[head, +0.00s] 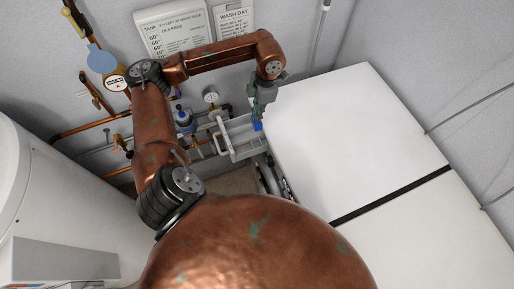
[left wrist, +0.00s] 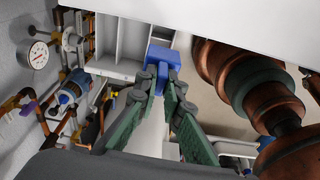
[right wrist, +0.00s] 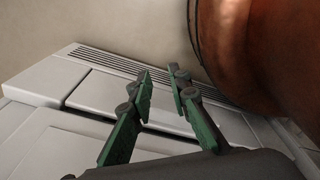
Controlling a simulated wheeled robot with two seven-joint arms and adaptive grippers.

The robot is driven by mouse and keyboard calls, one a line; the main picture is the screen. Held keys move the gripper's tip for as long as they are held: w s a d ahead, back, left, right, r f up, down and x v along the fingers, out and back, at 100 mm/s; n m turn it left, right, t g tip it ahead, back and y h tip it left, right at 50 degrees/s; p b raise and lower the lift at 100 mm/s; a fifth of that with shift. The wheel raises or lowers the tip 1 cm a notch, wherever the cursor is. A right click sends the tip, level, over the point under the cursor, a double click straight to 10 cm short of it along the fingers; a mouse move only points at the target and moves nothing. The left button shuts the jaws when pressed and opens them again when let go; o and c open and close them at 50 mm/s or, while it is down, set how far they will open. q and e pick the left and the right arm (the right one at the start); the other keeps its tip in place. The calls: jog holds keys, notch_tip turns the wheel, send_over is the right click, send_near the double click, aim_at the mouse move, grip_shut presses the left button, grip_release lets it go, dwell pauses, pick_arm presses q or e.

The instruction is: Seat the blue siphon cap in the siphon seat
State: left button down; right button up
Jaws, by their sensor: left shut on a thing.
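My left gripper (head: 260,112) is shut on the blue siphon cap (head: 258,126), at the right end of the open white drawer. In the left wrist view the blue cap (left wrist: 163,57) sits between the fingertips (left wrist: 158,78), over the drawer's edge. The white drawer (head: 232,153) has several compartments, which also show in the left wrist view (left wrist: 130,40). I cannot pick out the siphon seat; the cap and fingers may hide it. My right gripper (right wrist: 160,85) is open and empty in the right wrist view.
A white machine top (head: 330,130) lies just right of the left gripper. Copper pipes (head: 85,128), a gauge (head: 211,96) and a blue-topped fitting (head: 184,117) crowd the wall at left. A white tank (head: 50,200) stands at far left. A white panel with a vent (right wrist: 130,68) is below the right gripper.

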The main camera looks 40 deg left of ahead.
pick_arm(q)
jog(key=shift+a+f+n, duration=0.1)
jog(key=shift+f+n, duration=0.2)
notch_tip(320, 180, down, 18)
jog(key=shift+r, duration=0.25)
pick_arm(e)
jog(key=shift+s+d+f, duration=0.15)
jog(key=shift+s+d, duration=0.1)
jog(key=shift+d, duration=0.15)
pick_arm(q)
jog(key=shift+f, duration=0.1)
pick_arm(e)
jog(key=shift+f, duration=0.1)
pick_arm(q)
jog(key=c, duration=2.5)
grip_release()
jog(key=shift+o, duration=0.8)
pick_arm(e)
jog(key=shift+a, duration=0.2)
